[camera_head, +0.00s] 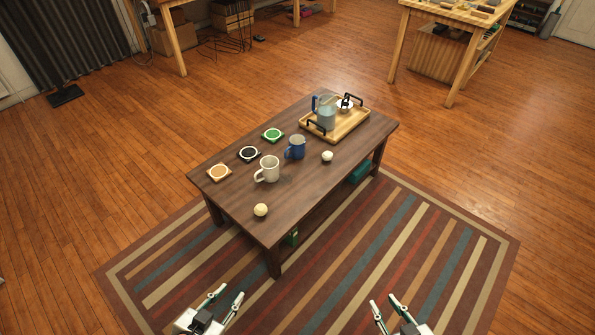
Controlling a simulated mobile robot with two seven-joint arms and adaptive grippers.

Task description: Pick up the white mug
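The white mug (269,170) stands upright on the dark wooden coffee table (293,208), left of a blue mug (295,147). Its handle points to the lower left. My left gripper (229,295) is open and empty over the striped rug, in front of the table and well short of the mug. My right gripper (383,303) is open and empty, further right over the rug. Neither gripper touches anything.
A wooden tray (355,129) holds a pitcher (326,112) and a small pot (345,105). Coasters in orange (219,172), black (249,153) and green (272,135) line the far left edge. Pale balls (261,210) (327,156) lie nearer the front edge. The striped rug (400,235) is clear.

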